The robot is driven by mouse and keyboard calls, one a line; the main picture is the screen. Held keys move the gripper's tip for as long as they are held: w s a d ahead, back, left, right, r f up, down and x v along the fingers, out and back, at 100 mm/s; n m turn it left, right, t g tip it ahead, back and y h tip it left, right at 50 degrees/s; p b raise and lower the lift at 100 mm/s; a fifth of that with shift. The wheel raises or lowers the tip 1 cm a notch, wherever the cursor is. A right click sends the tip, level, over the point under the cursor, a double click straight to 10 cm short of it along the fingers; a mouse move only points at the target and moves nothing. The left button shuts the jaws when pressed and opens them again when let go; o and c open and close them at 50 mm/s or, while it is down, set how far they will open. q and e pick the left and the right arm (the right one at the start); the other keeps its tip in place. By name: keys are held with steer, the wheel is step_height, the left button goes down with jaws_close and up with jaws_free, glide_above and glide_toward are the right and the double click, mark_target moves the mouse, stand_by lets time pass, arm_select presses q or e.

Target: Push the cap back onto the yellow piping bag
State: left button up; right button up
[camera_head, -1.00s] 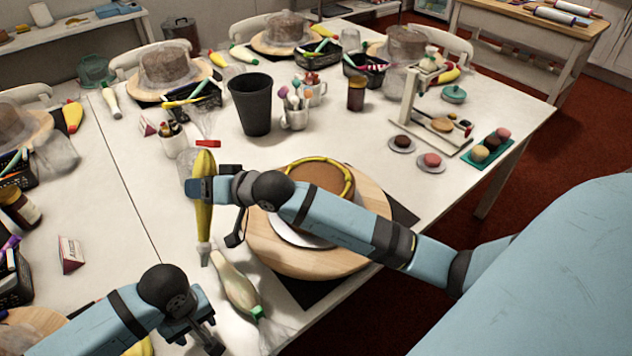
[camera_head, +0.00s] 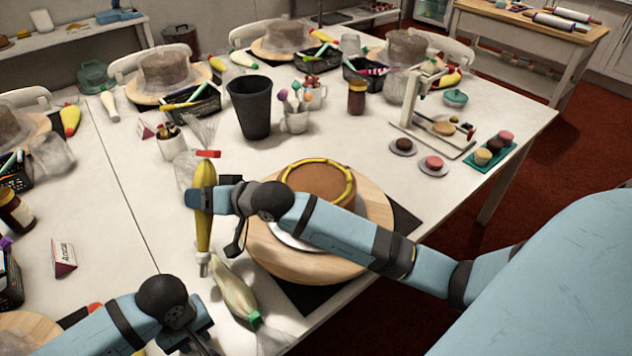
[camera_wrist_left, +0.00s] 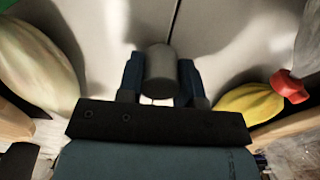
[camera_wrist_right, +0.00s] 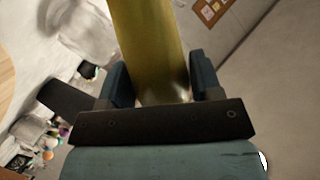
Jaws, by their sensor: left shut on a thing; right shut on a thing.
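The yellow piping bag (camera_head: 203,222) hangs upright above the table in the head view, its red top end (camera_head: 208,154) up and its pale nozzle end (camera_head: 203,264) down. My right gripper (camera_head: 200,200) is shut around its middle. The bag also fills the upper middle of the right wrist view (camera_wrist_right: 150,50). My left gripper (camera_wrist_left: 160,80) is shut on a small grey cylinder, which looks like the cap (camera_wrist_left: 160,66). In the head view the left fingers are near the bottom edge, below and apart from the bag; the cap cannot be made out there.
A pale piping bag with a green end (camera_head: 236,292) lies just right of the nozzle. A cake (camera_head: 320,180) on a wooden turntable (camera_head: 375,215) stands under my right arm. A black cup (camera_head: 252,108) stands behind. The table left of the yellow bag is mostly clear.

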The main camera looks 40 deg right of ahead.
mark_target(201, 183)
arm_select(q)
step_height(201, 183, up, 15)
steer(key=p, duration=0.4)
steer(key=shift+f, duration=0.15)
arm_select(e)
step_height(201, 183, up, 5)
steer(key=shift+f, duration=0.2)
steer(key=shift+c, duration=0.3)
